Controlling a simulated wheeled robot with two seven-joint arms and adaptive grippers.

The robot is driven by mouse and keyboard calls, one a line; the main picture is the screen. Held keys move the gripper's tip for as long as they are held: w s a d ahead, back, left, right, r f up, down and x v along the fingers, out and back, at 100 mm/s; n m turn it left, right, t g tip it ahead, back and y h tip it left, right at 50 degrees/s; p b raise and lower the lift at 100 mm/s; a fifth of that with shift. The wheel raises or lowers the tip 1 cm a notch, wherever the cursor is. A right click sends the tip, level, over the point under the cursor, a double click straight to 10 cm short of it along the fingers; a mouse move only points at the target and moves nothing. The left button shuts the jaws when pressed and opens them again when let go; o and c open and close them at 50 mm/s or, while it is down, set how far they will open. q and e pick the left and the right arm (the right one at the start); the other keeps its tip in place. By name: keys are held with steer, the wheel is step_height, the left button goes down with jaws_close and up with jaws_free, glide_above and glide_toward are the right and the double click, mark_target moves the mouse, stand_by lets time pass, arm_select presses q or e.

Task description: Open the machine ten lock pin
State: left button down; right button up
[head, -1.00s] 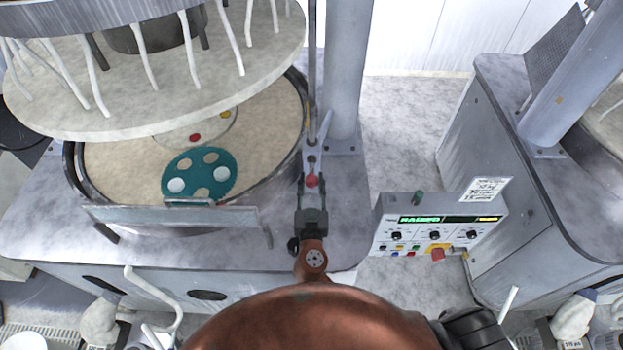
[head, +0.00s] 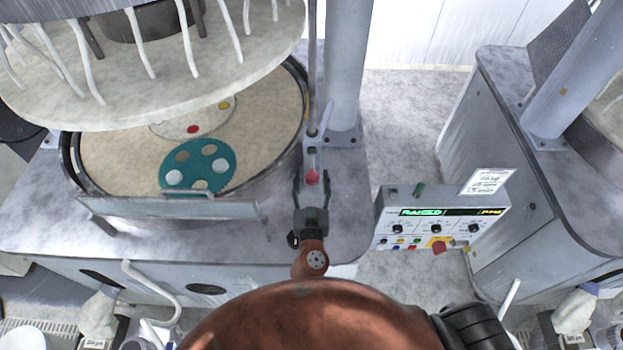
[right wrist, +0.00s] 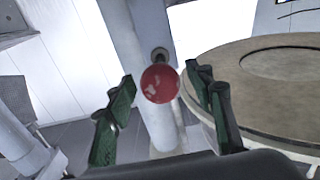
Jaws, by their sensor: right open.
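The lock pin shows as a red ball knob (head: 312,177) on a metal fitting at the right edge of the near machine, beside the column. My right gripper (head: 312,188) is open, with one finger on each side of the knob. In the right wrist view the red knob (right wrist: 160,84) sits between the two green-lined fingers, with visible gaps on both sides. The pin's shaft is mostly hidden behind the knob in that view. My left gripper is not in view.
The upper platen (head: 150,85) hangs over the lower platen (head: 110,155) on the left. A teal carrier (head: 197,166) lies on the lower platen. A grey column (head: 346,75) rises behind the pin.

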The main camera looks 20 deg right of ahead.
steer(key=shift+s, duration=0.25)
steer(key=v, duration=0.7)
steer(key=shift+a, duration=0.15)
